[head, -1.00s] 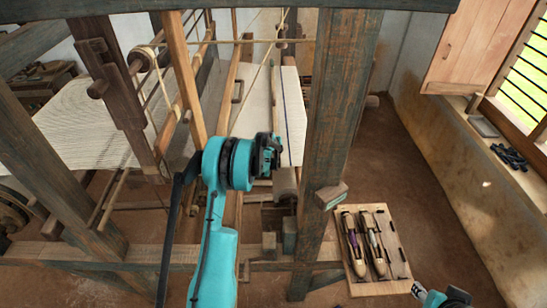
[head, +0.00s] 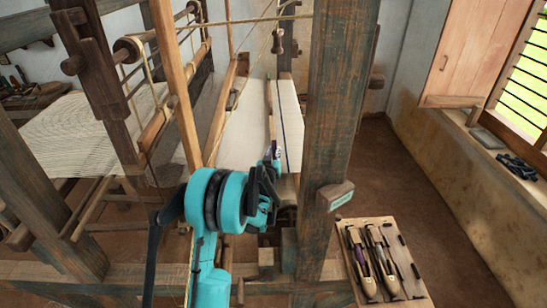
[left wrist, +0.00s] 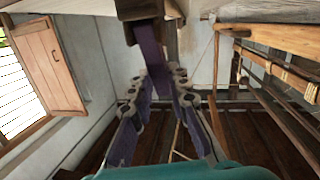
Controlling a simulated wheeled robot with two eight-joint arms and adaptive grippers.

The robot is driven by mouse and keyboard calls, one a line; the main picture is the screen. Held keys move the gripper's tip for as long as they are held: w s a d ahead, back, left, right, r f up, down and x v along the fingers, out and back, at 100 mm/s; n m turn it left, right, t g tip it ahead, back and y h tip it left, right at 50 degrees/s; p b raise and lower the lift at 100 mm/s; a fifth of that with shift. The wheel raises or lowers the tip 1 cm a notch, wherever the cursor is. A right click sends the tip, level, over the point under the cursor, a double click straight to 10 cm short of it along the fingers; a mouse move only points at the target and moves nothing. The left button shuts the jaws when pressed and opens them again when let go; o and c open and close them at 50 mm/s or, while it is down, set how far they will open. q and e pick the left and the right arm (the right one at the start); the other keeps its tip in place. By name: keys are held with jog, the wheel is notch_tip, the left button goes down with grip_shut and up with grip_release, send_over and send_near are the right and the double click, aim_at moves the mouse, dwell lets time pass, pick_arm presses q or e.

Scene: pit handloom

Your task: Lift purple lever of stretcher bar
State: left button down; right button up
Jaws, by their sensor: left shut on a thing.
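The purple lever (left wrist: 150,50) hangs from a dark wooden block (left wrist: 140,9) at the top of the left wrist view. My left gripper (left wrist: 156,84) has its two linked fingers on either side of the lever's lower part and is shut on it. In the head view the left gripper (head: 272,180) reaches in beside the thick upright post, at the edge of the pale cloth (head: 288,120). The lever is mostly hidden there by the gripper. My right gripper is not in view.
The thick wooden post (head: 338,110) stands just right of my left gripper, with a small block (head: 335,194) on its side. A board with shuttles (head: 409,262) lies at lower right. Loom beams and cords crowd the left. The floor at right is clear.

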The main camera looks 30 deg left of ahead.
pick_arm(q)
jog(key=shift+s+d+f+b, duration=0.1)
jog(key=shift+b, duration=0.2)
jog(key=shift+t, duration=0.3)
jog(key=c, duration=1.4)
grip_release()
jog(key=shift+c, duration=0.2)
jog(key=shift+s, duration=0.15)
jog(key=v, duration=1.2)
jog(key=shift+d, duration=0.15)
